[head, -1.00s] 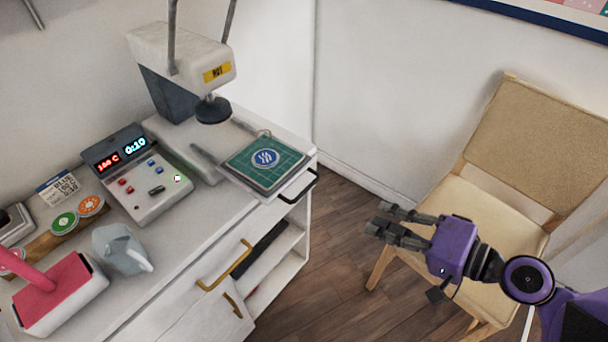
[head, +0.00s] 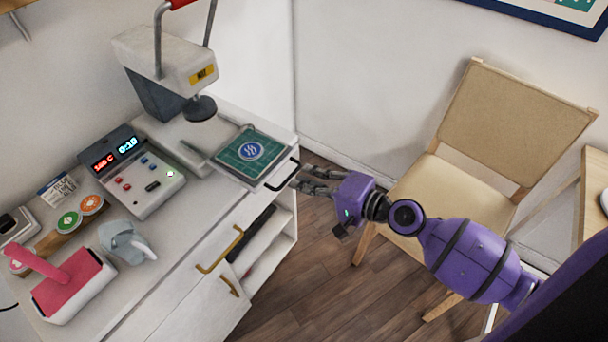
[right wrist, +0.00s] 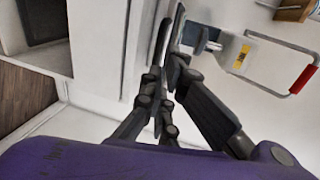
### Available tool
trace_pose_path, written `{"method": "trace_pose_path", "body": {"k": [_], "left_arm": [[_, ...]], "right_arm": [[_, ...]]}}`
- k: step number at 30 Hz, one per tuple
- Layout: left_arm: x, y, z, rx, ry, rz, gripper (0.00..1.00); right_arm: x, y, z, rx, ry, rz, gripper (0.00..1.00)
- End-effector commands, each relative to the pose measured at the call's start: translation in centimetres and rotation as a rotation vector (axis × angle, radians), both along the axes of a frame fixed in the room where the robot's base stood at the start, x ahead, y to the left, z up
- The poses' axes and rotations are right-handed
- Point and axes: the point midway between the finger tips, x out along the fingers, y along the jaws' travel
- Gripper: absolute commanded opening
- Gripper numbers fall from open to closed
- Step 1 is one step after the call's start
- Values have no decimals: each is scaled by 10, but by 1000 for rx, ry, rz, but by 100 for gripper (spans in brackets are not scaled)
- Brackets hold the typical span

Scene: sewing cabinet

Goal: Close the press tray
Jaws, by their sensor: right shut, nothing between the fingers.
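The press tray (head: 232,176) is out in front of the heat press (head: 166,58), clear of its round dark head (head: 199,108). It bears a green mat (head: 228,160) with a round blue patch (head: 250,151). Its black handle (head: 284,176) sticks out past the cabinet's edge. My purple right gripper (head: 296,180) is shut and empty, with its fingertips right by the handle on the outer side; I cannot tell if they touch. In the right wrist view the shut fingers (right wrist: 171,28) point toward the press. My left gripper is not in view.
A control box (head: 140,180) with lit displays, a pink-handled tool (head: 72,286) and a grey object (head: 125,241) stand on the cabinet top. A gold handle (head: 222,252) juts from the cabinet front. A chair (head: 462,192) stands behind my right arm. Floor between is free.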

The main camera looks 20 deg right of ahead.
Motion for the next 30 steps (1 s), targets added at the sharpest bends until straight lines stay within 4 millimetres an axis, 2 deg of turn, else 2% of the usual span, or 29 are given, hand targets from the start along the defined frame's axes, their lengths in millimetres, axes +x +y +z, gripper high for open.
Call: {"method": "trace_pose_path", "body": {"k": [7, 20, 25, 30], "left_arm": [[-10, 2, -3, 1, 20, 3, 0], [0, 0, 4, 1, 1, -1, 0], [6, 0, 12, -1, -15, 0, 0], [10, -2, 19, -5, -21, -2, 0]], "right_arm": [[9, 8, -3, -1, 1, 0, 0], [14, 11, -3, 1, 1, 0, 0], [32, 26, 0, 3, -3, 0, 0], [62, 49, 2, 4, -6, 0, 0]]}}
